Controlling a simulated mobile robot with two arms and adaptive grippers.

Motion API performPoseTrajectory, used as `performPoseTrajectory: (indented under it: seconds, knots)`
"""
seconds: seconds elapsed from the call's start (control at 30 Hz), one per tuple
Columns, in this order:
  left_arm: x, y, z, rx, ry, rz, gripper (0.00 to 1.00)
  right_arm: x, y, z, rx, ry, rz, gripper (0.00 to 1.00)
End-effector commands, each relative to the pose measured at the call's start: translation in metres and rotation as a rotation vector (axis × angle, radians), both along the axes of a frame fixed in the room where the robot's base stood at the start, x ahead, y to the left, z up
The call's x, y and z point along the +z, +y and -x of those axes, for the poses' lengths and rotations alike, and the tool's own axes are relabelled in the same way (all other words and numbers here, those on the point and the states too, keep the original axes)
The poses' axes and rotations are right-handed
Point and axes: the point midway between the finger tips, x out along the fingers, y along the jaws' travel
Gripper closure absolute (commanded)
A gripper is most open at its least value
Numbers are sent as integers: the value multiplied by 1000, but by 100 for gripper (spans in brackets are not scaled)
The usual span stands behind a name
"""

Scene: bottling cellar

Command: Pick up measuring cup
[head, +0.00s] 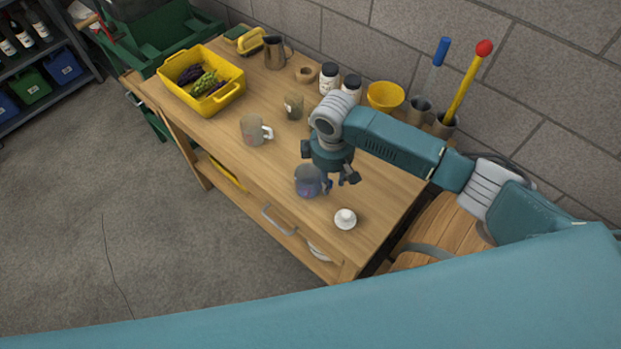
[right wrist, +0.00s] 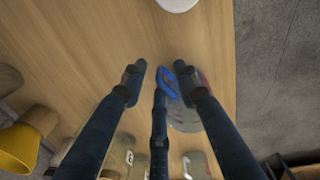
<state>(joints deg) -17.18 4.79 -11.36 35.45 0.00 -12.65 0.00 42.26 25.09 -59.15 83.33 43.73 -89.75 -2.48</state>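A see-through measuring cup (head: 308,181) with a blue handle stands upright near the front edge of the wooden workbench. In the right wrist view its blue handle (right wrist: 169,83) shows between the fingers, with the clear, red-marked body (right wrist: 186,118) partly hidden behind a finger. My right gripper (head: 340,180) is above and beside the cup, on its handle side. Its fingers are spread open in the right wrist view (right wrist: 161,80) and hold nothing. Whether a finger touches the handle cannot be told. My left gripper is not in view.
A white lidded piece (head: 345,218) sits close by on the workbench (head: 220,130). Jars (head: 329,78), a yellow bowl (head: 385,96) and tool holders line the wall. A yellow crate (head: 222,97) holds grapes.

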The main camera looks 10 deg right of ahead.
Motion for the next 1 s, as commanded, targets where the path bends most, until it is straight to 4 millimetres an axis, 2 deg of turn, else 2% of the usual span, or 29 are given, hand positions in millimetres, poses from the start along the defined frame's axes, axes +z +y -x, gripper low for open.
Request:
performPoseTrajectory:
  seconds: [0.03, 0.13, 0.37, 0.5, 0.53, 1.0]
  knots:
    - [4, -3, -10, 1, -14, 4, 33, -5, -1, 0, -2, 1, 1, 69]
    - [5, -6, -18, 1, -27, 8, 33, -12, -1, -1, -2, -2, 0, 69]
    - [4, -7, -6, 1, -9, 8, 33, -14, -1, -1, -1, -3, 0, 69]
    - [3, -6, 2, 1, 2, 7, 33, -14, -1, -1, -1, -3, 0, 97]
    - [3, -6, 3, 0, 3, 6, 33, -14, -1, -1, -1, -2, 1, 100]
    - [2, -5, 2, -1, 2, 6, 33, -11, -1, -2, -2, -4, 0, 100]
